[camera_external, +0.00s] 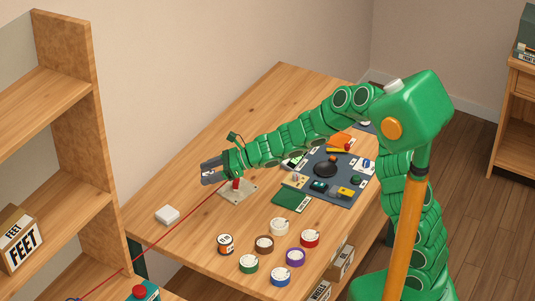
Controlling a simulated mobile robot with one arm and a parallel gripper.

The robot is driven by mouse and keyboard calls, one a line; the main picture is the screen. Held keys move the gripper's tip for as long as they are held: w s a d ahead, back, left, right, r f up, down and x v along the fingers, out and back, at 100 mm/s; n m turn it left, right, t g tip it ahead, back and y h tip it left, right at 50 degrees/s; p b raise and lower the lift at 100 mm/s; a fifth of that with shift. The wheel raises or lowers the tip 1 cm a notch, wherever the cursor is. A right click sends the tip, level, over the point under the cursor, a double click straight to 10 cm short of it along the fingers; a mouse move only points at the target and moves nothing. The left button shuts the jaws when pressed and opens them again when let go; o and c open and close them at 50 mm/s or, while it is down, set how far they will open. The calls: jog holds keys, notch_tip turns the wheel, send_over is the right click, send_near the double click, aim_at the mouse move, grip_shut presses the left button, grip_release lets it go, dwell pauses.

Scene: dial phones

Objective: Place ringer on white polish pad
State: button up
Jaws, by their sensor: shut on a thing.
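The white polish pad (167,215) looks like a small white block lying flat on the left part of the wooden table. My gripper (209,171) is up and to the right of the pad, above the table and apart from the pad. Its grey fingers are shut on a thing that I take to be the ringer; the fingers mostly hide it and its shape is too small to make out.
Below my gripper a beige plate (238,192) bears a red-topped post (236,184). A red cord (165,232) runs past the pad. Several coloured round tins (264,244) stand front centre. A dark mat (337,191) with parts lies right.

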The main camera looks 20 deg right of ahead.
jog(key=s+a+n+g, duration=0.2)
jog(key=s+a, duration=0.2)
jog(key=s, duration=0.4)
send_over(169, 212)
jog(key=f, duration=0.8)
jog(key=shift+s+d+f, duration=0.15)
jog(key=shift+s+d, duration=0.05)
jog(key=shift+d, duration=0.1)
jog(key=shift+w+a+f, duration=0.25)
jog(key=shift+a+f, duration=0.15)
jog(key=shift+f, duration=1.7)
jog(key=shift+f, duration=0.15)
jog(key=o, duration=1.2)
